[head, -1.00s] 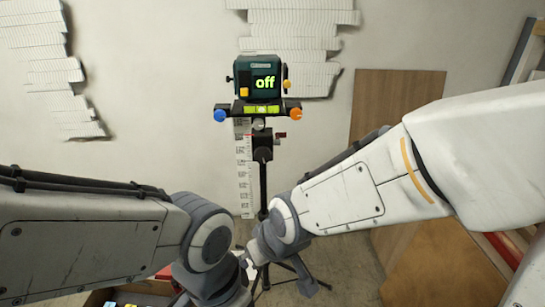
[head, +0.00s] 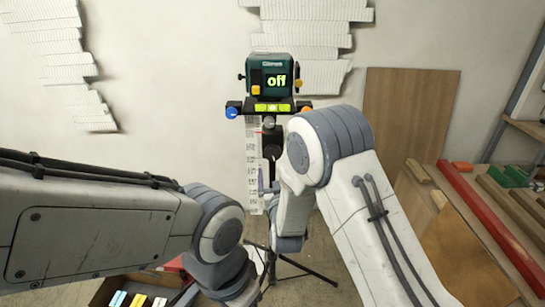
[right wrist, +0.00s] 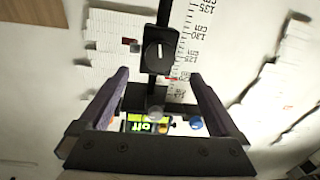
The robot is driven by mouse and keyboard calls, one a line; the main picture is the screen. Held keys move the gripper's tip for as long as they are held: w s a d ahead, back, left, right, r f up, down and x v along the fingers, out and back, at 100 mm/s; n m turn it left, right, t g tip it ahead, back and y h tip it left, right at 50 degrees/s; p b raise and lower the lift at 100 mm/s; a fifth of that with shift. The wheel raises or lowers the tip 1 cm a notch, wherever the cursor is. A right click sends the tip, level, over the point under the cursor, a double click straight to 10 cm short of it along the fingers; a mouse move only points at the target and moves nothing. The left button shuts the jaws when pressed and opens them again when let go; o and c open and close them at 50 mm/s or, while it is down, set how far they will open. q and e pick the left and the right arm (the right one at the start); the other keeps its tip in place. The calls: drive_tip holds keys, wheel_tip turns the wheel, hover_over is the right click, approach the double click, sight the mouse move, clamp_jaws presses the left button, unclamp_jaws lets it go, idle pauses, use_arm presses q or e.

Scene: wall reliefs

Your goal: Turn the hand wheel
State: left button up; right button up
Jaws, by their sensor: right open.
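A teal device (head: 275,77) showing "off" stands on a black tripod head in front of the wall. Its levelling bar carries a blue knob (head: 232,112) at the left. A dark round part (head: 272,142) sits on the tripod column below. I cannot tell which of these is the hand wheel. My right gripper (head: 267,182) is beside the column, partly hidden by its own arm. In the right wrist view its open jaws (right wrist: 160,76) frame the column, with the dark part (right wrist: 160,45) beyond and the blue knob (right wrist: 196,123) between the fingers. My left gripper is out of sight.
A white measuring staff (head: 252,170) stands behind the tripod. A bench (head: 485,215) with a red bar (head: 480,215) and wooden strips is at the right. A box (head: 105,295) with coloured items is at the lower left. A brown board (head: 400,110) leans on the wall.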

sight(273, 155)
drive_tip(key=w, duration=0.5)
drive_tip(key=w+p, duration=0.1)
drive_tip(key=w, duration=0.2)
drive_tip(key=shift+w+a, duration=0.25)
drive_tip(key=shift+a, duration=0.1)
drive_tip(key=c, duration=1.4)
drive_tip(key=shift+o, duration=0.2)
drive_tip(key=shift+n, duration=0.6)
drive_tip(key=shift+n+b, duration=0.3)
drive_tip(key=shift+n, duration=0.7)
drive_tip(key=o, duration=1.4)
drive_tip(key=shift+c, duration=0.2)
